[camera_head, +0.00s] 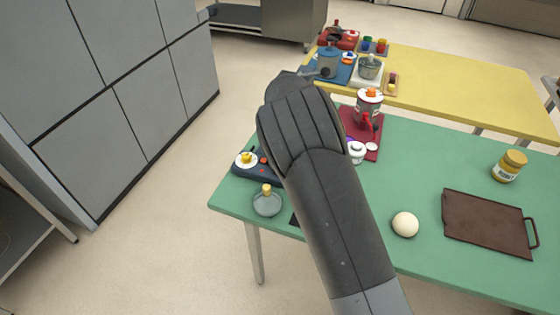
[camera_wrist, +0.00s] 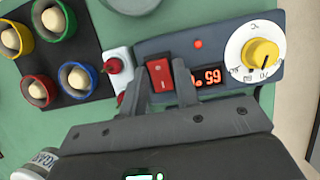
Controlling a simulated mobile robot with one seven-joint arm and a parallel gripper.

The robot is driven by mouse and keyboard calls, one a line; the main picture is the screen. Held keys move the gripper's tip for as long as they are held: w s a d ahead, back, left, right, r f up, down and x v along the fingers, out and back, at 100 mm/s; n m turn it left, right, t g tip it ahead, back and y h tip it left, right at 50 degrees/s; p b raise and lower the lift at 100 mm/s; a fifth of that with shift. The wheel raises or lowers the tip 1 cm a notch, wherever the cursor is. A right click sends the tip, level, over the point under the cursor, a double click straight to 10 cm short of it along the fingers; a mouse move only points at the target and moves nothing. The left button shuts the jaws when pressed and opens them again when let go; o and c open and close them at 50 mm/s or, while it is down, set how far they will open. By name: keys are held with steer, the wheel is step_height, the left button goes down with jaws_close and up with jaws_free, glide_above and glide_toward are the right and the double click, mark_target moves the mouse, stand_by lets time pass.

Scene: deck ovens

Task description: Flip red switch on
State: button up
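The red switch (camera_wrist: 159,74) is a rocker on a dark blue-grey control unit (camera_wrist: 222,35) in the wrist view. Beside it are a lit red display (camera_wrist: 207,78), a small red lamp (camera_wrist: 198,44) and a white dial with a yellow knob (camera_wrist: 261,53). My gripper (camera_wrist: 162,83) is over the unit with its two fingers apart, one on each side of the switch. I cannot tell whether they touch it. In the head view the unit (camera_head: 266,178) is on the green table's left end. My arm hides the switch and gripper there.
A small white block with a red knob (camera_wrist: 117,67) is close beside the unit. A black tray (camera_wrist: 87,44) holds several coloured cups.

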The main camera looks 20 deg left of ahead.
steer(key=o, duration=0.3)
steer(key=shift+d, duration=0.1)
steer(key=shift+w+r, duration=0.1)
steer(key=v, duration=1)
steer(key=shift+r, duration=0.35)
steer(key=shift+w, duration=0.1)
steer(key=s+d+r+t+y, duration=0.1)
steer(key=s+d+r, duration=0.1)
steer(key=d+r, duration=0.45)
steer(key=s+d+r+t+y, duration=0.1)
steer(key=s+d+r+t, duration=0.15)
steer(key=d, duration=0.65)
steer(key=s+d+r, duration=0.2)
steer(key=d+r, duration=0.4)
steer(key=d, duration=0.2)
steer(key=s+d+f+t+h, duration=0.1)
steer(key=s+d+t, duration=0.2)
steer(key=s+d, duration=0.4)
steer(key=s+d+f+t+h, duration=0.1)
steer(key=s+d+t, duration=0.2)
steer(key=s+d, duration=0.4)
steer(key=s, duration=0.7)
steer(key=shift+d+f, duration=0.15)
steer(key=shift+d, duration=0.2)
